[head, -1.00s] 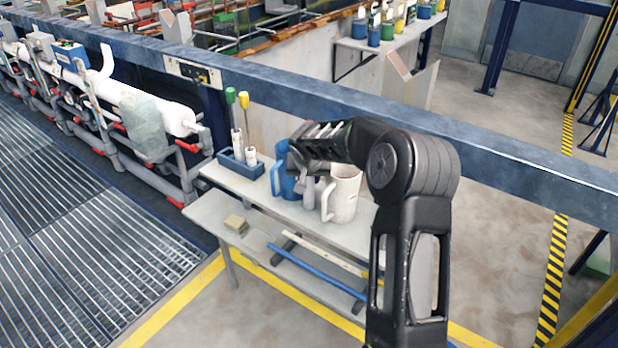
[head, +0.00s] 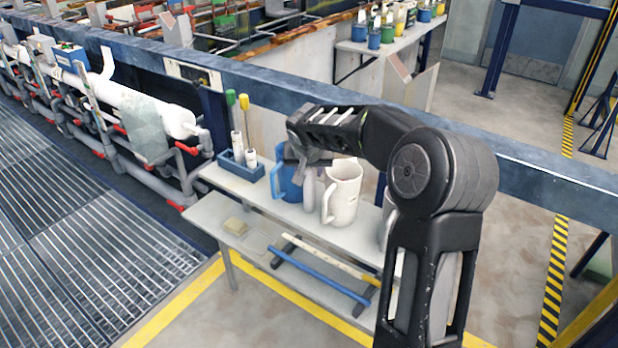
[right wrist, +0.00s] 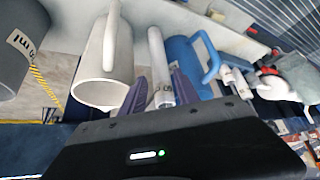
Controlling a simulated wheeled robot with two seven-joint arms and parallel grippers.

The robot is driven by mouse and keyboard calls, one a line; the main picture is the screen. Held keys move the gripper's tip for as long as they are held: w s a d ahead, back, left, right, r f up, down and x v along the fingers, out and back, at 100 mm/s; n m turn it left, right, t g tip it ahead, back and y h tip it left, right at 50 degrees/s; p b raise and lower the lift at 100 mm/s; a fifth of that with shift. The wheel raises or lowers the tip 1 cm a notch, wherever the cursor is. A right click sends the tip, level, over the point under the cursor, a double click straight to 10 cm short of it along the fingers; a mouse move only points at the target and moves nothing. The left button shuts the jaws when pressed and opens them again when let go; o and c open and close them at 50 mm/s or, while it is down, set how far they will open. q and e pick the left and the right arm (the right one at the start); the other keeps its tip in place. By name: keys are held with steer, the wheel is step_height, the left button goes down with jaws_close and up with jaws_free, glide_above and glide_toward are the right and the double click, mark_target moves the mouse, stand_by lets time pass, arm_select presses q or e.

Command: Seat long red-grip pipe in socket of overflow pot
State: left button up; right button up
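I cannot make out a red-grip pipe or an overflow pot for sure in either view. My right gripper (head: 307,172) hangs over the table among the jugs. The bottle also shows in the head view (head: 309,190), between a blue jug (head: 288,183) and a white jug (head: 343,190). My left gripper is not in view.
The table (head: 222,186) also bears a blue holder (head: 238,168) with green- and yellow-grip tools. A blue rod (head: 315,276) and a cream rod lie on the lower shelf. A dark blue rail (head: 530,172) runs behind. A grey jug (right wrist: 18,50) stands left in the wrist view.

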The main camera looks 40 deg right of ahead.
steer(key=v, duration=0.4)
steer(key=shift+s+a+r, duration=0.1)
stand_by(0.7)
steer(key=s+a+f+n+g+y, duration=0.1)
steer(key=s+a+f+n+y, duration=0.15)
steer(key=a+f, duration=1)
steer(key=s+a+f+n+g+y, duration=0.15)
steer(key=a+f+y, duration=0.25)
steer(key=a+f, duration=0.85)
steer(key=s+a+f, duration=0.4)
steer(key=s+a, duration=0.1)
steer(key=s, duration=0.3)
steer(key=s+a+f+n+g+y, duration=0.1)
steer(key=s+a+f, duration=0.3)
steer(key=s, duration=0.4)
steer(key=s+a+f+n+y, duration=0.1)
steer(key=s+a+f, duration=0.4)
steer(key=s, duration=0.3)
steer(key=shift+s+a+f+g, duration=0.2)
steer(key=shift+a+f+g, duration=0.15)
steer(key=shift+f, duration=0.1)
steer(key=shift+o, duration=0.2)
